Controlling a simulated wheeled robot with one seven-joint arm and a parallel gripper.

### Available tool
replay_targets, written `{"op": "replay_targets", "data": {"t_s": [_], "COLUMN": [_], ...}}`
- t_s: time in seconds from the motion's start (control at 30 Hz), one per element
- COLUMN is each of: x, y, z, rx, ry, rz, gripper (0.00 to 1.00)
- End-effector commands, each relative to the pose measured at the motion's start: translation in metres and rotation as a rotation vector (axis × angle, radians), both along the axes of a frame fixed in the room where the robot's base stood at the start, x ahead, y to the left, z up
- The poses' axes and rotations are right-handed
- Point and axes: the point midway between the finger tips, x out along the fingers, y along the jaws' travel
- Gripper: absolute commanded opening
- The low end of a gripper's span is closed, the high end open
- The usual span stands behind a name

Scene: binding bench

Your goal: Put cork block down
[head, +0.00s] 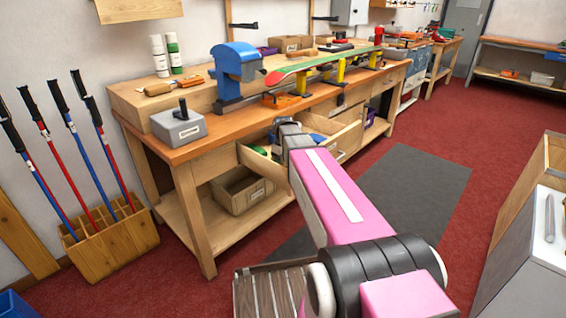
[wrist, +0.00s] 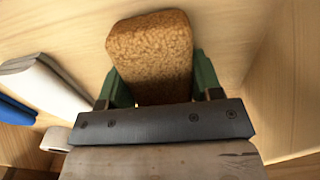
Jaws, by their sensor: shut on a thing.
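In the wrist view a brown, grainy cork block (wrist: 150,48) with rounded corners sits between the two green fingers of my gripper (wrist: 160,85). The fingers are shut on its sides. Pale wooden surfaces surround it, as of a drawer's inside; whether the block touches the wood I cannot tell. In the head view my pink arm reaches to an open drawer (head: 348,138) under the workbench (head: 205,145). The gripper's fingers and the block are hidden there behind the arm.
A white object (wrist: 48,85) and a blue one (wrist: 14,110) lie left of the block. A wooden wall (wrist: 290,80) stands close on the right. On the bench are a grey box (head: 178,128), a blue vise (head: 237,65) and a long green-and-red board (head: 320,62).

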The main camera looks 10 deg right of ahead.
Motion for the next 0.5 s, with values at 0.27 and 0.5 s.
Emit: {"op": "replay_targets", "data": {"t_s": [0.27,0.5], "x": [0.0,0.0], "y": [0.0,0.0], "z": [-0.0011,-0.0016], "rx": [0.0,0.0], "ry": [0.0,0.0], "rz": [0.0,0.0], "gripper": [0.25,0.84]}}
